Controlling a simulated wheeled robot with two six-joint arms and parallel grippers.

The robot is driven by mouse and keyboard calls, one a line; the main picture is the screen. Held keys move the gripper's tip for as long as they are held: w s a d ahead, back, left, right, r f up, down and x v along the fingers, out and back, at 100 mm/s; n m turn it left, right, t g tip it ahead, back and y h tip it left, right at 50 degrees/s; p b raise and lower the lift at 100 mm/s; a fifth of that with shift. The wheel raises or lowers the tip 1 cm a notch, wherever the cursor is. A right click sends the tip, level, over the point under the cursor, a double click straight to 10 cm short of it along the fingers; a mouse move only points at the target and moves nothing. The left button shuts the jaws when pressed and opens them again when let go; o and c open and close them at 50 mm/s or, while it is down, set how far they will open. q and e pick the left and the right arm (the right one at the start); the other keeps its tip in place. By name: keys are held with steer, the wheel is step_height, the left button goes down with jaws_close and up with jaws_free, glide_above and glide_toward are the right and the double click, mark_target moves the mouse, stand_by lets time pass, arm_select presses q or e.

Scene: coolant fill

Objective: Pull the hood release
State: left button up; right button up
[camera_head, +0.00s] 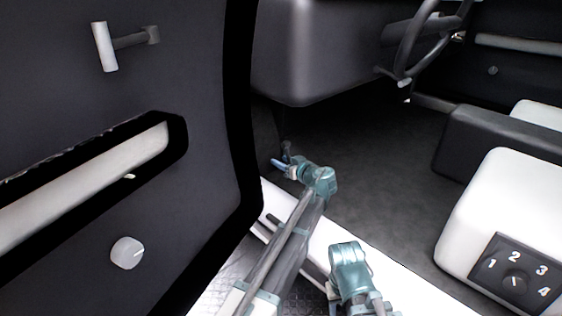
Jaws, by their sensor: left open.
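My left gripper (281,159) is at the end of the teal and grey arm that reaches in over the door sill. It is small in the picture and its jaws are open. It is at the left side of the footwell, below the dashboard and close to the dark kick panel. I cannot make out the hood release clearly; the gripper and the dark shadow there may hide it. Part of my right arm shows at the bottom centre, but its gripper does not show.
The open door (80,200) with a pull handle (105,47) and a round knob (127,253) fills the left. The dashboard (310,60) and steering wheel (412,45) hang above. A white seat (480,220) with a numbered dial (515,283) is right. The footwell floor (390,165) is clear.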

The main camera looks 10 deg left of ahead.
arm_select(q)
steer(key=p+v, duration=0.1)
steer(key=v, duration=0.5)
steer(key=shift+s+d, duration=0.2)
steer(key=shift+d, duration=0.05)
